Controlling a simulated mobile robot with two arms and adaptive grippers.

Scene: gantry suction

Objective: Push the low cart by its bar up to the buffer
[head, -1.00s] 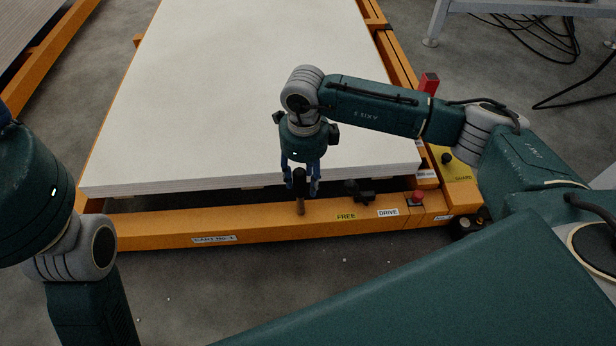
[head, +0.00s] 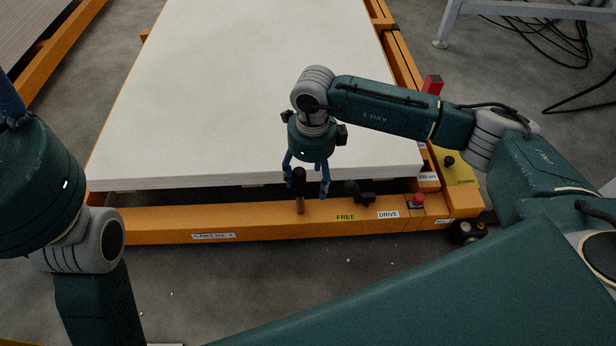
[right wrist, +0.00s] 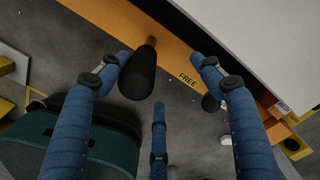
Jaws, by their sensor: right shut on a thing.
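The low cart's orange front bar (head: 265,219), marked CART No.1, crosses the head view below a thick stack of white boards (head: 250,100). An upright handle with a black grip (head: 299,182) stands on the bar, left of the FREE and DRIVE labels; it also shows in the right wrist view (right wrist: 138,75). My right gripper (head: 307,192) is at this handle from above, shut on it, one blue finger close against the grip and the others standing apart from it. My left arm shows at the left edge; its fingertips are out of view. I cannot identify a buffer.
A red button (head: 417,200) and a black lever (head: 362,195) sit on the bar to the right of the handle. A red block (head: 432,84) stands at the right side rail. Cables (head: 540,40) lie on the floor at the top right. Grey floor is open before the bar.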

